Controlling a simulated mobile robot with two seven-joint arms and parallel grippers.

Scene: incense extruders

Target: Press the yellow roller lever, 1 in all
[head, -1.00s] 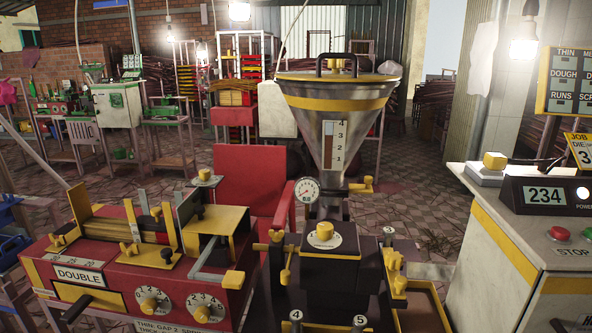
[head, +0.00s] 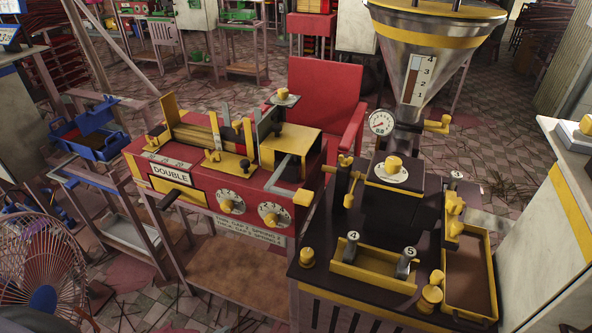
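The red roller machine (head: 215,185) with a "DOUBLE" plate stands left of centre in the head view. A grey bent bar (head: 279,172) sticks out at its front right, and a yellow block (head: 303,197) sits by the machine's right corner. A black handle (head: 180,196) points out from its front left. I cannot tell for certain which yellow part is the roller lever. Neither of my grippers shows in the head view.
The dark extruder (head: 390,230) with its steel hopper (head: 425,65) stands close on the right. A red chair (head: 325,95) is behind. A fan (head: 42,262) and a blue toolbox (head: 90,135) are at left. A white cabinet (head: 562,165) is at far right.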

